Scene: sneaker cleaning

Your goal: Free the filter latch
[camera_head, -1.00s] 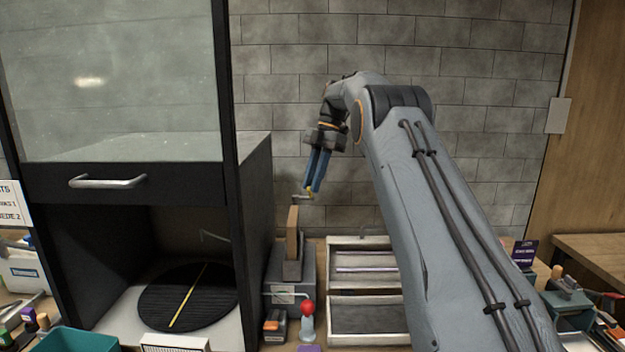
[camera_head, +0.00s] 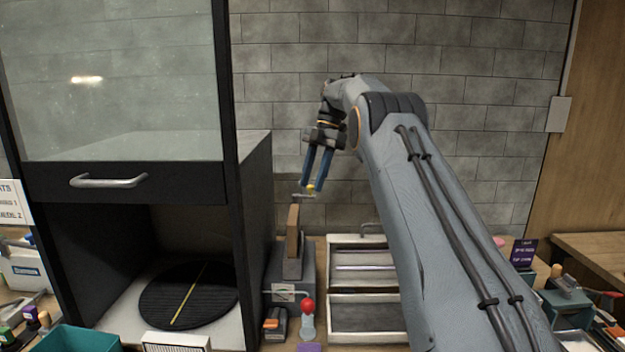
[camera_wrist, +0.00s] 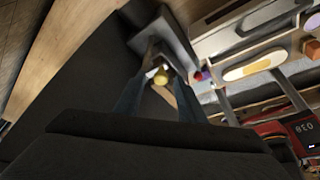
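The block stands on a dark grey unit (camera_head: 290,268) right of the black cabinet. My gripper (camera_head: 315,185) points down at the knob, its two blue fingers spread apart. The yellow knob also shows in the wrist view (camera_wrist: 160,79), between the fingers (camera_wrist: 158,72), with a gap visible beside it. Whether either finger touches it, I cannot tell.
The black cabinet (camera_head: 249,190) stands close on the left, with a round dark turntable (camera_head: 190,295) inside. A light tray (camera_head: 366,291) lies right of the grey unit. A red-topped bottle (camera_head: 307,320) stands in front. The brick wall (camera_head: 480,90) is behind.

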